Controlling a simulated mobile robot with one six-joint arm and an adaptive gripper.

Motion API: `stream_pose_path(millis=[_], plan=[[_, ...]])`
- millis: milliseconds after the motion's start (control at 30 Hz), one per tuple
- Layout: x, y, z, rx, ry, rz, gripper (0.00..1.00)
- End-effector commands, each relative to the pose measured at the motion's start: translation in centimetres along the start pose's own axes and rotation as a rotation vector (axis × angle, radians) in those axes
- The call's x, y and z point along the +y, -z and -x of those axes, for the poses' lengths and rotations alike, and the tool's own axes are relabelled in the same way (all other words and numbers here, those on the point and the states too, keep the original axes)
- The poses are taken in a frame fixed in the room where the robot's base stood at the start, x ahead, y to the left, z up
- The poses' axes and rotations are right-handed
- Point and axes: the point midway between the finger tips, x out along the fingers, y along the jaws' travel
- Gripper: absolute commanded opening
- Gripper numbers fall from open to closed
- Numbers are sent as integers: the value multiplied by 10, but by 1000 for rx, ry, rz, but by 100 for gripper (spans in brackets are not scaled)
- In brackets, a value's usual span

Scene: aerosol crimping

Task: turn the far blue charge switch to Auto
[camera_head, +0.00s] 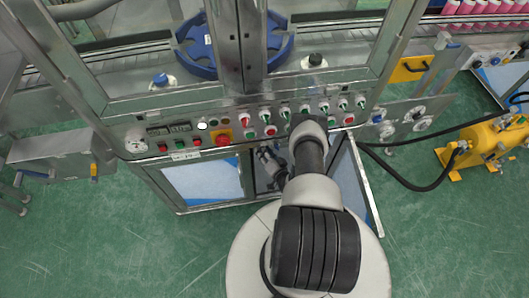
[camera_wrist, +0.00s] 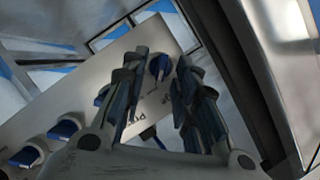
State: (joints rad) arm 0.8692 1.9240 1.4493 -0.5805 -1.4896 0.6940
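In the wrist view, a row of dark blue switches runs diagonally along a pale metal panel (camera_wrist: 62,100). The blue switch at the far upper end of the row (camera_wrist: 160,66) shows between the tips of my gripper (camera_wrist: 163,62). My gripper's dark fingers are apart, one on each side of this switch, with a gap around it; I cannot tell whether either touches it. Nearer blue switches (camera_wrist: 65,128) sit at lower left, one partly behind the left finger. The panel's lettering is too blurred and covered to read the switch's setting.
A steel frame post stands close on the right in the wrist view. In the head view, the machine's front panel (camera_head: 232,138) carries several buttons and green switches. A yellow pump unit (camera_head: 492,142) with black hoses stands at right. Open green floor (camera_head: 90,235) lies at lower left.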

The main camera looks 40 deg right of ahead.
Motion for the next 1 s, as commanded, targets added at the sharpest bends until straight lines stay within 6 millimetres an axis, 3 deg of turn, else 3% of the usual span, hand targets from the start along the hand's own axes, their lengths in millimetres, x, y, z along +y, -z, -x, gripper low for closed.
stream_pose_path(millis=[467,1000], plan=[[0,0,0,0,0,0,0],[-2,0,1,-2,-14,36,0]])
